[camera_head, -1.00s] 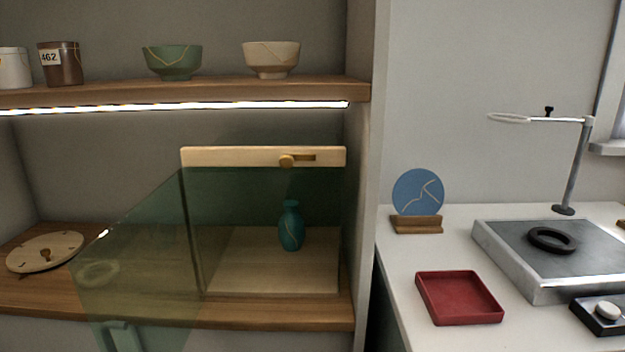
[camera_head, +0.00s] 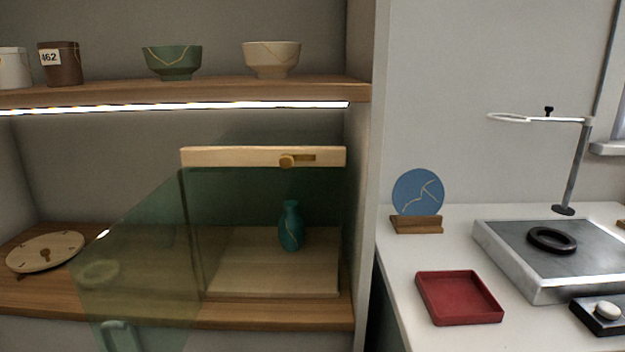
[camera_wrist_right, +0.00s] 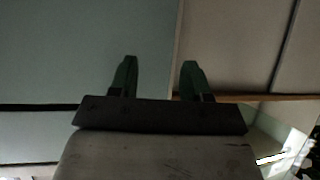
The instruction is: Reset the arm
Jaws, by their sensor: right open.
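My right gripper (camera_wrist_right: 158,78) shows in the right wrist view with its two green fingers apart and nothing between them. It is not in the head view, and neither is my left gripper. A teal vase (camera_head: 291,227) with a gold seam stands upright inside a case on the lower shelf. The case's tinted glass door (camera_head: 140,262) stands swung open toward the front left. A wooden bar with a brass latch (camera_head: 287,161) runs across the case's top.
A red tray (camera_head: 458,298), a blue disc on a wooden stand (camera_head: 417,223) and a grey plate with a black ring (camera_head: 552,240) occupy the white counter at right. Bowls, including a green bowl (camera_head: 172,62), line the upper shelf. A round dial (camera_head: 45,252) lies at lower left.

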